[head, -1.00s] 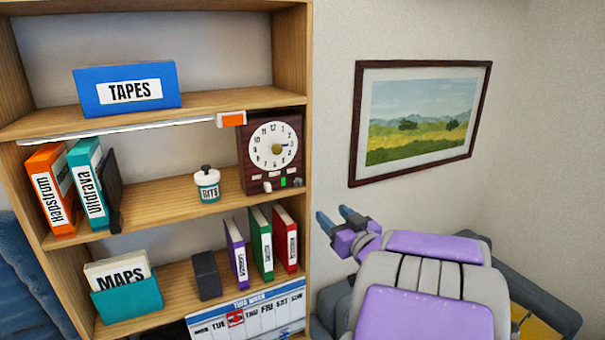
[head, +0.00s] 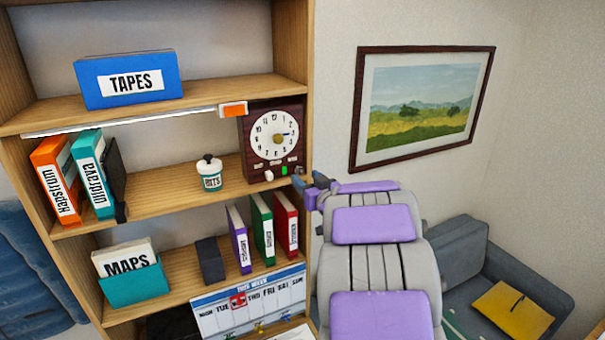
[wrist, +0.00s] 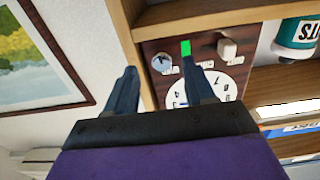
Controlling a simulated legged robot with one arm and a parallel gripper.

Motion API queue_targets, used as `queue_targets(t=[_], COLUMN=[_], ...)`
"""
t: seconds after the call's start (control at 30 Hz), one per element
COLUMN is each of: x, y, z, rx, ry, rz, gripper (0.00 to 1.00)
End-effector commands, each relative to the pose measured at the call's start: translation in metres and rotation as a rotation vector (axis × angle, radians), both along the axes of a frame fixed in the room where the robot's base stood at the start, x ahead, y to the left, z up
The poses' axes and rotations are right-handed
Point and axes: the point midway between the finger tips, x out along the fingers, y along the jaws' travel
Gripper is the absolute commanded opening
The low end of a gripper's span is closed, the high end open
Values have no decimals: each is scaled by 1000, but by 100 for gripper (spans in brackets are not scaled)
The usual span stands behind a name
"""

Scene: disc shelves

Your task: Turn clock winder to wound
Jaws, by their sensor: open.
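The dark brown clock (head: 245,150) stands at the right end of the middle shelf, with a white dial (head: 270,148), a yellow centre and a blue hand. Under the dial are a white knob (head: 268,176) and a green light (head: 284,169). The wrist view shows the clock upside down, with a grey round knob (wrist: 162,63), the green light (wrist: 185,48) and the white knob (wrist: 228,47). I cannot read which one is the winder. My gripper (head: 309,180) is open and empty by the clock's lower right corner. The grey knob appears between its fingers, apart from them.
The shelf's right upright (head: 309,100) is close to my gripper. A BITS jar (head: 210,182) stands left of the clock. Red, green and purple binders are below. A framed picture (head: 352,125) hangs on the wall to the right, above a grey sofa (head: 460,250).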

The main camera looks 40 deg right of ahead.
Motion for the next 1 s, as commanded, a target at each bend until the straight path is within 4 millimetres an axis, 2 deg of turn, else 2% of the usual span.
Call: queue_targets(t=[0.1, 0.3, 0.63, 1.0], x=[15, 28, 31, 31], y=[-3, -6, -7, -7], z=[2, 0, 1, 1], rx=[-2, 1, 0, 0], ry=[-1, -1, -2, -2], rz=[1, 0, 0, 0], gripper=[54, 54, 54, 19])
